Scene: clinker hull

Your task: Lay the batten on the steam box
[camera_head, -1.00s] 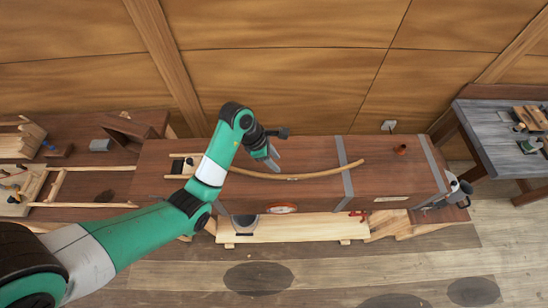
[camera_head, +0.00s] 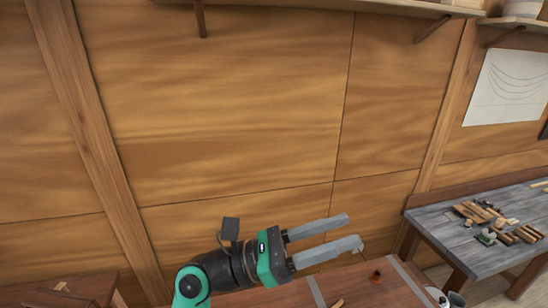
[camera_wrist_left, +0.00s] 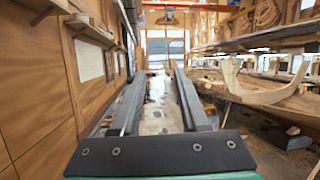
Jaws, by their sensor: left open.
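The steam box (camera_head: 262,297) is the long reddish-brown box with grey straps along the bottom edge of the head view. Only part of its top shows. A small pale end of the batten (camera_head: 337,303) shows on that top at the bottom edge, and the rest is out of frame. My left gripper (camera_head: 354,231) appears above the box in the picture, in front of the wooden wall, pointing right. It is open with nothing between its fingers. In the left wrist view its two fingers (camera_wrist_left: 158,75) are apart and empty. My right gripper is not in view.
A grey-topped workbench (camera_head: 450,225) with small tools stands at the right. A small brown object (camera_head: 376,277) sits on the box's right part. A shelf (camera_head: 380,8) runs along the wall above. A boat hull (camera_wrist_left: 262,90) shows at right in the wrist view.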

